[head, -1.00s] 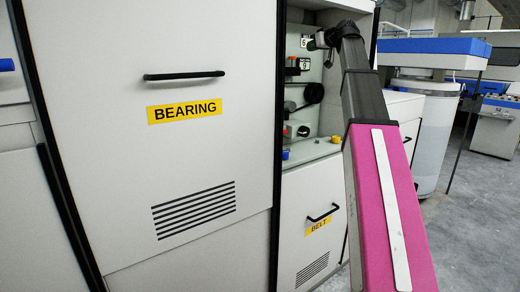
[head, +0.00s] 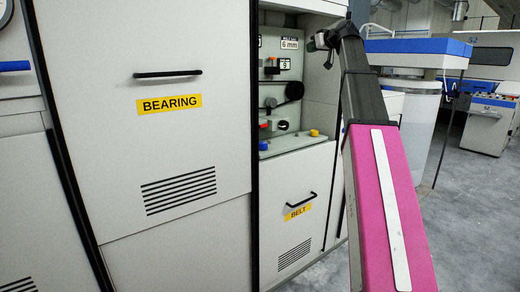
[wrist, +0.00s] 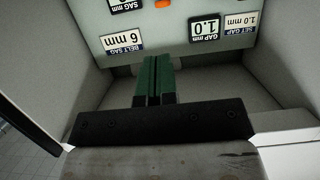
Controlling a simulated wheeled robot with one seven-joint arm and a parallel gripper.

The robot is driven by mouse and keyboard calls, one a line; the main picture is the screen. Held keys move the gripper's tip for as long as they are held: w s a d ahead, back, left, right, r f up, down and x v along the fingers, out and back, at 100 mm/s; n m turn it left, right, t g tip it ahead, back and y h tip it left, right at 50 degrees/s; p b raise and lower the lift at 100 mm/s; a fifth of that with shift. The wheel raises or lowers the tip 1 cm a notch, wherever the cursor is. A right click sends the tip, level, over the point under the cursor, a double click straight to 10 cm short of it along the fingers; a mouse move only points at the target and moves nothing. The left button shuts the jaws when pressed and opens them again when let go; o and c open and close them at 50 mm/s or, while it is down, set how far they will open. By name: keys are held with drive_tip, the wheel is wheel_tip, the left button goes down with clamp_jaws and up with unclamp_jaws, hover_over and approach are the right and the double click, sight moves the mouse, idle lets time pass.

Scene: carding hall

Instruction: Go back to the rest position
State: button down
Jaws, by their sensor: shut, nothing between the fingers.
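My gripper (wrist: 154,80) shows in the wrist view with its two green fingers together and nothing between them. It points toward a pale panel (wrist: 185,35) with labels such as "6 mm" and "1.0 mm", apart from it as far as I can tell. In the head view my arm, with a pink cover, reaches forward and up. My gripper's end is small and dark there, in front of the open cabinet bay (head: 322,107), and its fingers are hard to make out.
A closed door marked BEARING (head: 170,120) stands on the left. A lower door marked BELT (head: 297,205) is closed below the bay. A white drum (head: 408,125) and a blue-topped machine (head: 425,46) stand at the right. Grey floor (head: 470,215) is free at the right.

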drive_tip(key=s+a+f+m+g+h, duration=0.1)
drive_tip(key=s+f+m+g+h, duration=0.15)
drive_tip(key=f, duration=2.05)
drive_tip(key=s+a+f+m+g+h, duration=0.2)
drive_tip(key=s+f+g, duration=0.15)
drive_tip(key=f, duration=1.95)
drive_tip(key=s+f+m+g+h, duration=0.2)
drive_tip(key=s+f+g+h, duration=0.2)
drive_tip(key=s+f, duration=2.3)
wheel_tip(320, 180, down, 4)
drive_tip(key=shift+s+f+m+g, duration=0.25)
drive_tip(key=shift+m+g, duration=0.1)
drive_tip(key=shift+g, duration=0.65)
